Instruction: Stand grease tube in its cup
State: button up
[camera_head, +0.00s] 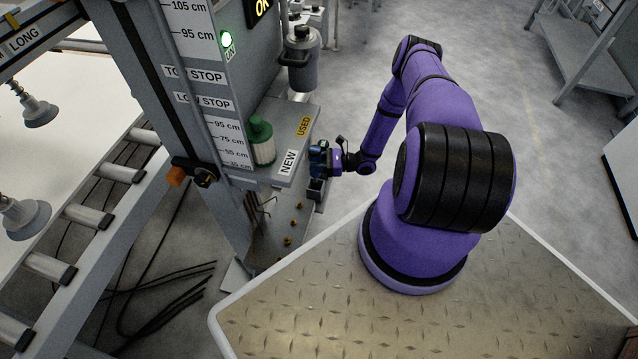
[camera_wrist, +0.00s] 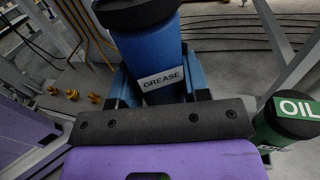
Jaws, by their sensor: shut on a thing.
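The grease tube (camera_wrist: 150,48) is blue with a black end and a white GREASE label. In the wrist view it stands between the two blue fingers of my gripper (camera_wrist: 157,76), which is shut on it. In the head view my gripper (camera_head: 322,160) is small, at the right end of the shelf by the machine column, and the tube there is a dark blue patch I cannot separate clearly from the fingers. A dark cup-like holder (camera_head: 317,188) shows just below my gripper. Whether the tube's lower end touches or enters it is hidden.
A green OIL container (camera_wrist: 290,122) is close at the right in the wrist view. A shelf (camera_head: 285,135) marked NEW and USED carries a green-capped filter (camera_head: 262,142). Brass fittings (camera_wrist: 72,95) and bent rods are at the left.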

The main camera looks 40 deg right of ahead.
aim_at(316, 182)
notch_tip(316, 182, down, 9)
jog(key=shift+f, duration=0.15)
dwell(0.4)
jog(key=shift+f, duration=0.1)
jog(key=o, duration=1.1)
jog(key=v, duration=1.2)
jog(key=shift+s, duration=0.1)
